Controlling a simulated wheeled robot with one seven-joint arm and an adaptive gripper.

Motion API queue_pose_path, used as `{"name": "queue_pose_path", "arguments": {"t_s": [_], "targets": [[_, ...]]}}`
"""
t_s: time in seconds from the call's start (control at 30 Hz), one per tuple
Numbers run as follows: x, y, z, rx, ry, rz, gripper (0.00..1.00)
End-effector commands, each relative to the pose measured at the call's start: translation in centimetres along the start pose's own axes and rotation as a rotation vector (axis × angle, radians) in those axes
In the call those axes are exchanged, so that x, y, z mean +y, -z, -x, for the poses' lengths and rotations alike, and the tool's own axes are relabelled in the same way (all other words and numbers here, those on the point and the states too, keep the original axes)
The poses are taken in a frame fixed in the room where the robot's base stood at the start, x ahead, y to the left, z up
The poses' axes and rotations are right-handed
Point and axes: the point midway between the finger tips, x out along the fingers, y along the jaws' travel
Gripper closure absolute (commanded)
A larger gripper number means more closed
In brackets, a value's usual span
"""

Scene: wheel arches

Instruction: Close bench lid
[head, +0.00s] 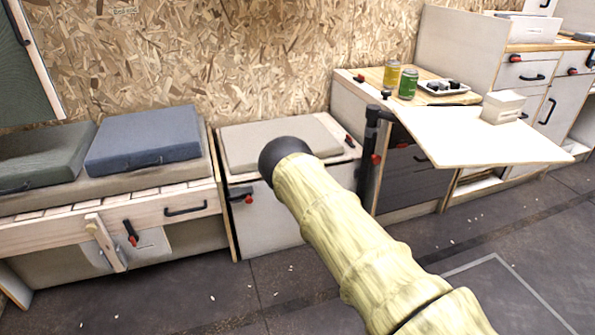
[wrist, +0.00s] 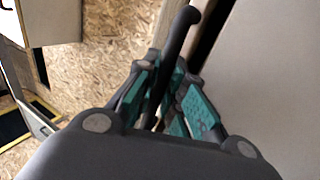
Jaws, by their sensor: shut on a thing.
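In the head view, a low white bench (head: 275,229) stands in the middle against the chipboard wall. Its lid, with a beige pad (head: 270,140) on top, looks about level; I cannot tell whether a small gap is left under it. My arm covers part of its front and right side. My gripper is hidden in the head view. In the wrist view, my gripper (wrist: 165,100) has its green-padded fingers shut around a dark curved handle (wrist: 188,22). The handle runs beside a pale panel (wrist: 270,75), with a dark gap along the panel's edge. I cannot tell which part this panel is.
A wider bench with grey-green (head: 45,157) and blue (head: 143,138) cushions stands at left. At right, a fold-out tabletop (head: 480,145) holds a white box (head: 503,106). Cans (head: 408,84) and a tray (head: 443,87) stand on the counter behind. Dark floor (head: 180,290) is open in front.

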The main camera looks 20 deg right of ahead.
Motion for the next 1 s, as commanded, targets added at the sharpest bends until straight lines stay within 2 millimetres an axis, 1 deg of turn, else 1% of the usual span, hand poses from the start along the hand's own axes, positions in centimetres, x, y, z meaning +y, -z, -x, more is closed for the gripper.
{"name": "queue_pose_path", "arguments": {"t_s": [0.03,0.3,0.8,0.83,0.87,1.0], "targets": [[-0.9,0.2,0.3,0.003,-0.014,-0.003,1.00],[-2.4,0.1,0.9,0.002,-0.058,-0.002,1.00],[-3.1,0.3,1.4,0.002,-0.057,-0.003,1.00],[-3.2,0.3,1.4,0.002,-0.056,-0.003,0.85],[-3.2,0.3,1.4,0.002,-0.056,-0.003,0.80],[-3.1,0.2,1.4,0.001,-0.057,-0.002,0.79]]}}
